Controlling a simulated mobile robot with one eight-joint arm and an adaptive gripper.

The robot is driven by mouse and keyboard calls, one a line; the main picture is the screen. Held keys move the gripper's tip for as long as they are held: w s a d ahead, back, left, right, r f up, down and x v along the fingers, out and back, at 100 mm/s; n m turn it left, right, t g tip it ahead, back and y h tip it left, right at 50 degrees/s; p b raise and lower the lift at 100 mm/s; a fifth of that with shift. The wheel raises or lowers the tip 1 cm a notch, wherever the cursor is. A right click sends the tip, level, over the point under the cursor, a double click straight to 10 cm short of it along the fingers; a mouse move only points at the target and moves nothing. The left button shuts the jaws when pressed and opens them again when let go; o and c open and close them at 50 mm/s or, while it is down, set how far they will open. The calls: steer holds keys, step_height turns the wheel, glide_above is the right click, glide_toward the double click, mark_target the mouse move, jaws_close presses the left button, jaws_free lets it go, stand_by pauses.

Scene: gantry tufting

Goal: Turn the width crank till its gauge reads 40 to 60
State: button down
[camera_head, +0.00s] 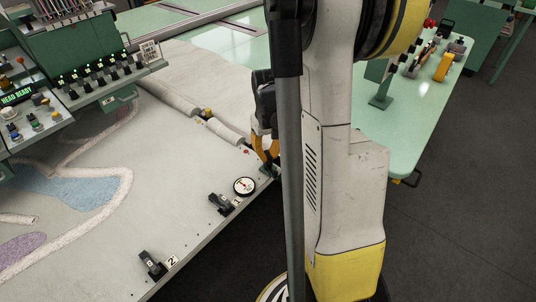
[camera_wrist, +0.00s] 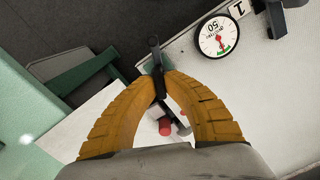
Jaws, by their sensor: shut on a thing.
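The dark width crank (camera_wrist: 154,46) stands at the table edge in the wrist view, its handle between my fingertips. My gripper (camera_wrist: 160,82) is shut on it with yellow ribbed fingers. In the head view my gripper (camera_head: 264,146) is partly hidden behind my arm, and the crank is hard to make out there. The round white gauge (camera_wrist: 221,37) is beside the crank, upside down in the wrist view, with "50" printed on it, a green band and a red needle that seems to lie near the green. The gauge (camera_head: 245,186) is too small to read in the head view.
A clamp by a "1" tag (camera_wrist: 238,9) is next to the gauge. Another black clamp (camera_head: 151,265) by tag "2" sits further along the frame edge. A control panel (camera_head: 30,115) is at left. A green table (camera_head: 432,105) with tools is at right.

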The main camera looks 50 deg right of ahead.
mark_target(268, 154)
steer(key=c, duration=1.5)
jaws_free()
step_height(268, 154, up, 12)
